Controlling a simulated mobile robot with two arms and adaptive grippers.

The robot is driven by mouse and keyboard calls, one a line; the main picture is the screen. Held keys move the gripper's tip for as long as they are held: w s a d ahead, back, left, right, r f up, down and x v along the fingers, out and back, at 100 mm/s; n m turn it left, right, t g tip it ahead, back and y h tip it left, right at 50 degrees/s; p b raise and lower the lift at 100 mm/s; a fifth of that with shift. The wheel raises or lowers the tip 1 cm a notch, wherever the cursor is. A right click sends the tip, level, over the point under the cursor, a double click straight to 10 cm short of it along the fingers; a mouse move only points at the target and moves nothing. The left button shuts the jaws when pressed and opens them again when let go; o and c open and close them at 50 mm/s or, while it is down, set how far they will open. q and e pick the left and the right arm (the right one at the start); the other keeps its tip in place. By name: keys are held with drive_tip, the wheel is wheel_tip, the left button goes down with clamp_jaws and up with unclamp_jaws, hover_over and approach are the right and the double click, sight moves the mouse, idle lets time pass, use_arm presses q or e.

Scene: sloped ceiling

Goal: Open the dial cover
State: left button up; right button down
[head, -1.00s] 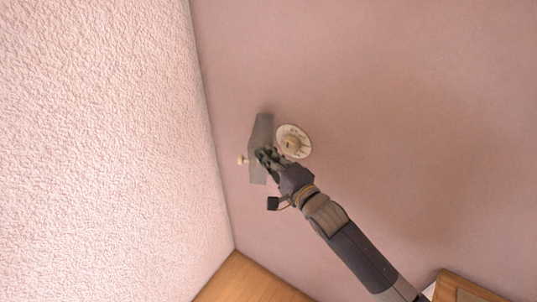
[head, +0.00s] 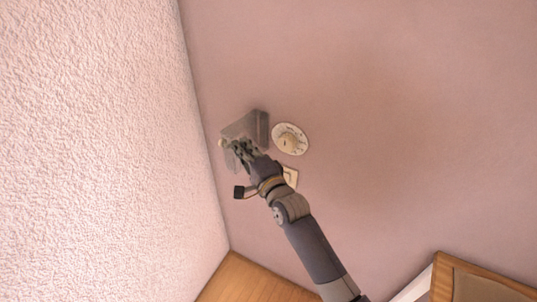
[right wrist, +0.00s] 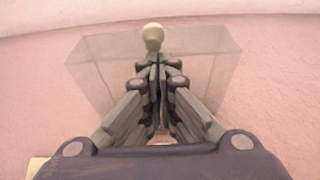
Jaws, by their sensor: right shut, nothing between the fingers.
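The dial cover (head: 258,124) is a see-through grey box with a small pale knob (head: 222,143). It stands swung out to the left of the round white dial (head: 291,139), which shows uncovered on the pink wall. My right gripper (head: 238,147) is at the cover, its fingers in front of part of it. In the right wrist view the fingers (right wrist: 156,62) are together and empty, over the clear cover (right wrist: 100,68), with the knob (right wrist: 153,37) just beyond the tips. Whether they touch it I cannot tell. My left gripper is not in view.
A pale square plate (head: 291,177) sits on the wall below the dial, partly behind my right arm. A rough white wall (head: 100,130) stands close to the left. Wooden furniture (head: 440,285) is at the bottom right. The wall right of the dial is clear.

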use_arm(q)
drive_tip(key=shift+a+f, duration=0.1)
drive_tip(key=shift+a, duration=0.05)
use_arm(e)
drive_tip(key=shift+w+a, duration=0.25)
drive_tip(key=shift+w, duration=0.15)
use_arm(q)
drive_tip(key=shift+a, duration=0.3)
use_arm(e)
drive_tip(key=shift+w, duration=0.1)
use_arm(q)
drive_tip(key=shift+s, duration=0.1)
